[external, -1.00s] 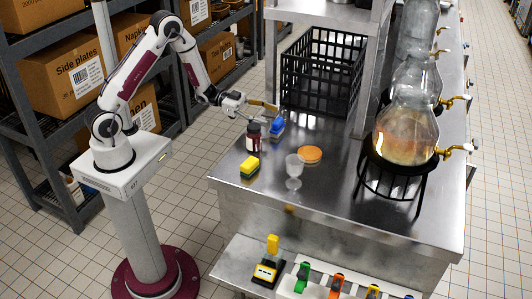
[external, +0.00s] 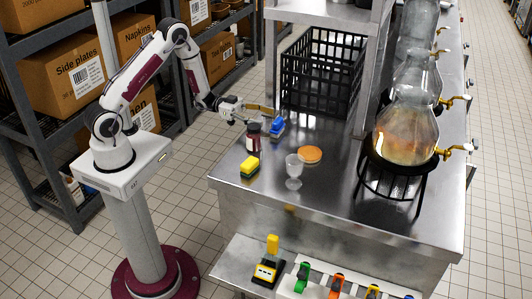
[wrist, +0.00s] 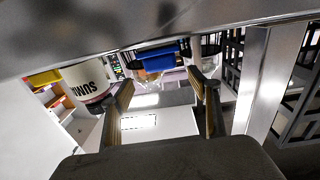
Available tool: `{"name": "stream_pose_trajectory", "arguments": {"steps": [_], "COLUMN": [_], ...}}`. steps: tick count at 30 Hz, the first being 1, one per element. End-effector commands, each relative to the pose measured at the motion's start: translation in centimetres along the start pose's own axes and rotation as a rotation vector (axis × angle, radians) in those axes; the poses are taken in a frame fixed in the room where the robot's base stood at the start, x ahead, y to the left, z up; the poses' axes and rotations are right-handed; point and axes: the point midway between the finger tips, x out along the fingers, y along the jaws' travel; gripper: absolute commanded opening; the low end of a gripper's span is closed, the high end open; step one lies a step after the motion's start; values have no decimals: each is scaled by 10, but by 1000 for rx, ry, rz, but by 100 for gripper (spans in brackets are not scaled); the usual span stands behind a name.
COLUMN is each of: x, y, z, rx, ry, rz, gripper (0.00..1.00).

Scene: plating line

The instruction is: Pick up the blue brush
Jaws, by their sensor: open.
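The blue brush (external: 277,126) rests on the steel counter (external: 345,195), near its left edge and in front of the black crate. My gripper (external: 271,112) is just above and to the left of the brush, reaching out almost level. In the wrist view the open jaws (wrist: 160,86) have empty space between them. The blue brush (wrist: 157,52) shows there beyond the fingertips, roughly between them. I cannot tell if a finger touches it.
The black crate (external: 318,75) and a shelf post stand behind.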

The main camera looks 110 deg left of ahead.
Motion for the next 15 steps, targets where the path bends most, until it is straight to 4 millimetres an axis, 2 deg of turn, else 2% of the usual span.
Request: {"name": "stream_pose_trajectory", "arguments": {"steps": [6, 15], "x": [13, 14], "y": [0, 0], "z": [0, 0], "rx": [0, 0], "ry": [1, 1], "rz": [1, -1], "gripper": [61, 61]}}
